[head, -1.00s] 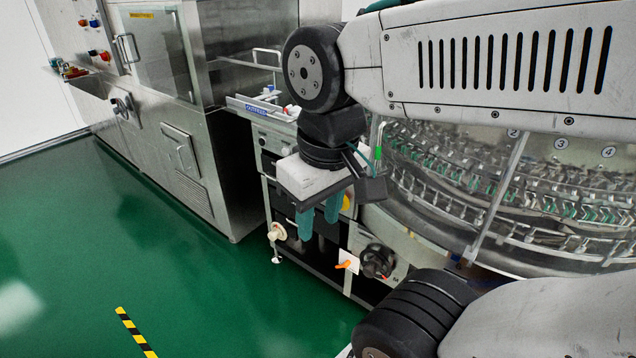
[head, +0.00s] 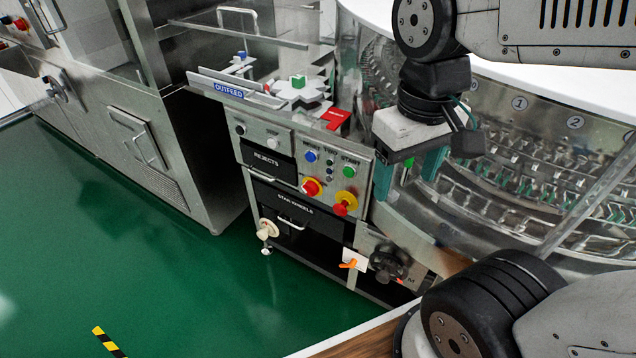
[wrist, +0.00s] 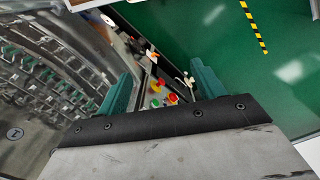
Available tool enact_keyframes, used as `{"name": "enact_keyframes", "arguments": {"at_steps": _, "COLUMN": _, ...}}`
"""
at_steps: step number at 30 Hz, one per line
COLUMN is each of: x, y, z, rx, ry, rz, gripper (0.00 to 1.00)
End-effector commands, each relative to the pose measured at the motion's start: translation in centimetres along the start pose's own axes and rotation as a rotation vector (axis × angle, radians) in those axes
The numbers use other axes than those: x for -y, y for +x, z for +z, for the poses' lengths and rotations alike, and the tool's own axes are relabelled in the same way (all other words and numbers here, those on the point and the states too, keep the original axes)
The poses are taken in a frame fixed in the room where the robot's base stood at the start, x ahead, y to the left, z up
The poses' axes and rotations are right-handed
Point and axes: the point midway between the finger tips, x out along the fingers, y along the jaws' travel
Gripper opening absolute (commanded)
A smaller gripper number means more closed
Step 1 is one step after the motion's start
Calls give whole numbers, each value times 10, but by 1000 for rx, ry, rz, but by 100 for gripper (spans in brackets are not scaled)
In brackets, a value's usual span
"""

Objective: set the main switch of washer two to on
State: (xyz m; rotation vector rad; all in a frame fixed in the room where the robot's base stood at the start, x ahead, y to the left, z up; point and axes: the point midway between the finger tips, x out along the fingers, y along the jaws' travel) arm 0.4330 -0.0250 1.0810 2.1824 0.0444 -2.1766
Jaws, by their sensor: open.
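The control panel (head: 305,160) of the machine marked TWO has a blue RESET button (head: 311,156), a green START button (head: 348,171) and two red controls on yellow, the left one (head: 312,187) and the right one (head: 344,204). Which red control is the main switch, and its setting, I cannot tell. My gripper (head: 408,172) is open and empty, with teal fingers pointing down, to the right of the panel in the head view. In the wrist view the red and yellow controls (wrist: 158,87) appear between my gripper's fingers (wrist: 162,82), beyond the tips.
An orange lever (head: 352,263) and a black handwheel (head: 388,262) sit low on the front. A pale knob (head: 267,229) sticks out left of the drawers. The glazed carousel (head: 500,150) lies right. Green floor (head: 150,270) is clear in front.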

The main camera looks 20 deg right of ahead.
Motion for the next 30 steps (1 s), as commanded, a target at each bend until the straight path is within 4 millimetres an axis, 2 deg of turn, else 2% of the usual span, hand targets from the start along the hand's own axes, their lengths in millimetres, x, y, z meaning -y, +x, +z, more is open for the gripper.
{"name": "enact_keyframes", "arguments": {"at_steps": 5, "x": 4, "y": 31, "z": -27, "rx": 180, "ry": -129, "rz": 85, "gripper": 68}}
{"name": "enact_keyframes", "arguments": {"at_steps": 17, "x": -4, "y": 111, "z": -105, "rx": 489, "ry": -526, "rz": 410, "gripper": 68}}
{"name": "enact_keyframes", "arguments": {"at_steps": 23, "x": -4, "y": 163, "z": -152, "rx": 609, "ry": -789, "rz": 597, "gripper": 68}}
{"name": "enact_keyframes", "arguments": {"at_steps": 30, "x": 9, "y": 243, "z": -213, "rx": 711, "ry": -1166, "rz": 827, "gripper": 68}}
